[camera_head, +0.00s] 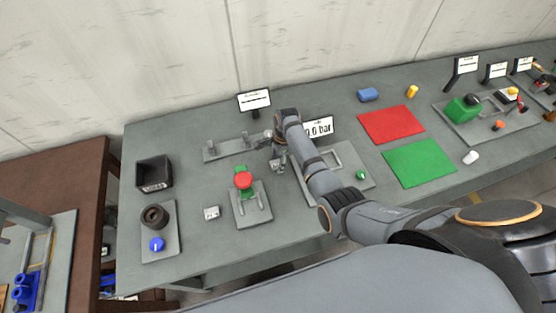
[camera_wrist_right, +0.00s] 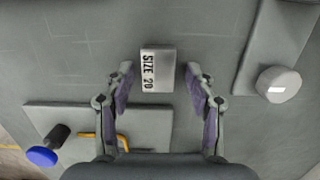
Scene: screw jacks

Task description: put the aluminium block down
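The aluminium block (camera_wrist_right: 167,75), light grey with a white "SIZE 20" label, shows in the right wrist view, lying on the grey surface. My right gripper (camera_wrist_right: 160,82) is open around it, with a visible gap between each finger and the block. In the head view my right gripper (camera_head: 277,152) is low over the bench between a plate with grey posts and the pressure display; the arm and fingers hide details there, and I cannot make out the block between the fingers. My left gripper is not in view.
A plate with a pale cylinder (camera_wrist_right: 278,84) is at right in the wrist view; another with a blue knob (camera_wrist_right: 42,156) is lower left. On the bench are a red-topped jack (camera_head: 243,180), small pale block (camera_head: 211,213), black bin (camera_head: 154,173), red mat (camera_head: 391,124) and green mat (camera_head: 420,163).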

